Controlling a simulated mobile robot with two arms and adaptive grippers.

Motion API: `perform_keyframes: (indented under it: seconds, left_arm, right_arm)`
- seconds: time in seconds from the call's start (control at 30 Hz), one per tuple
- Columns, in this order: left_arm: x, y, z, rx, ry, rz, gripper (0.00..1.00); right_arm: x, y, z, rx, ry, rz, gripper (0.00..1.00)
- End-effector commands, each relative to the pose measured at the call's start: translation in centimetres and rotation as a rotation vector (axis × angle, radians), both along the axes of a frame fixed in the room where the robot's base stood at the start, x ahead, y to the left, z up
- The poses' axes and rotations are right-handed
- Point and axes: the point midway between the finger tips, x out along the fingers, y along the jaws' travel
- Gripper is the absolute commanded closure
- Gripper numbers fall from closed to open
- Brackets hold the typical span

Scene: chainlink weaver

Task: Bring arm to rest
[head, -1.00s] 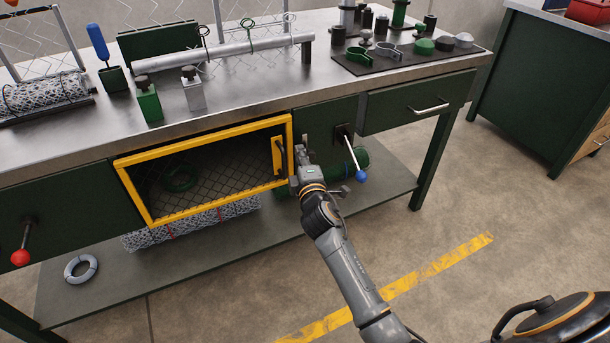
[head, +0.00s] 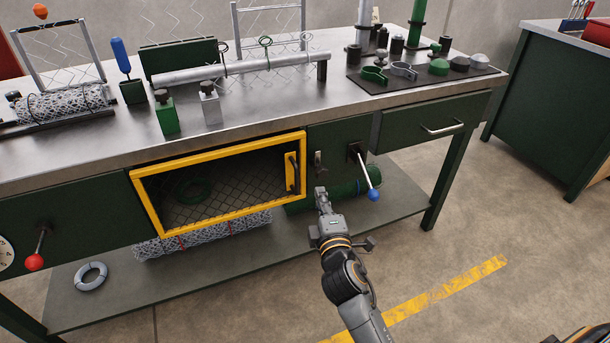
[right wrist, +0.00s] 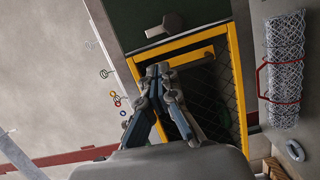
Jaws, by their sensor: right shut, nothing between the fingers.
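My right gripper (head: 321,194) is shut and empty. In the head view it hangs in front of the workbench, just right of and below the yellow-framed mesh door (head: 218,222). It appears apart from the door's dark handle (head: 292,174). In the right wrist view the closed fingers (right wrist: 158,72) show in front of the yellow frame (right wrist: 236,90). The door looks closed against the bench, with a green coil (head: 193,188) behind its mesh. My left gripper is in neither view.
A lever with a blue knob (head: 374,195) juts from the bench front, right of my gripper. A red-knobbed lever (head: 34,262) is at the left. The lower shelf (head: 130,289) holds a mesh roll (head: 200,233) and a grey coil (head: 90,276). Floor in front is clear.

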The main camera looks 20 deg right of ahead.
Motion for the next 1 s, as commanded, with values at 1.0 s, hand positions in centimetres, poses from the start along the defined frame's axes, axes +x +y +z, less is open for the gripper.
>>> perform_keyframes:
  seconds: [1.0]
  left_arm:
    - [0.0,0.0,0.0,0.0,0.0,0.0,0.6]
  right_arm:
    - [-29.6,3.6,-34.0,1.212,0.984,-0.712,1.0]
